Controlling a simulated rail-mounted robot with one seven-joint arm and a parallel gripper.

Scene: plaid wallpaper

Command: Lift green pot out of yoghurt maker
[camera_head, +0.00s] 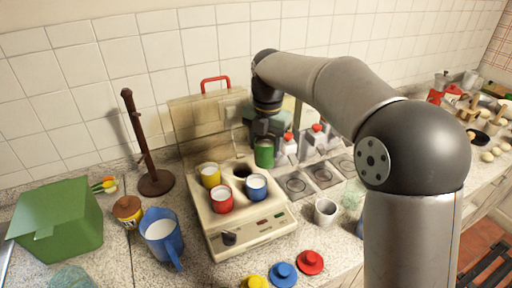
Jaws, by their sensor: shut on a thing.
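The yoghurt maker (255,239) is a cream box with its lid standing open at the back. It holds a yellow pot (210,178), a red pot (222,203) and a blue pot (256,190), each with white content. One round well (241,171) at the back right is empty and dark. The green pot (264,155) is upright, up behind and right of that well. My gripper (264,137) is shut on the green pot from above and behind; its fingertips are partly hidden by the pot and the arm.
Blue (283,274), red (310,262) and yellow (255,282) lids lie in front. A blue jug (161,237), small jar (127,211), brown stand (155,183) and green box (58,218) stand left. Red-capped bottles (288,147) and a grey cup (325,211) are right.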

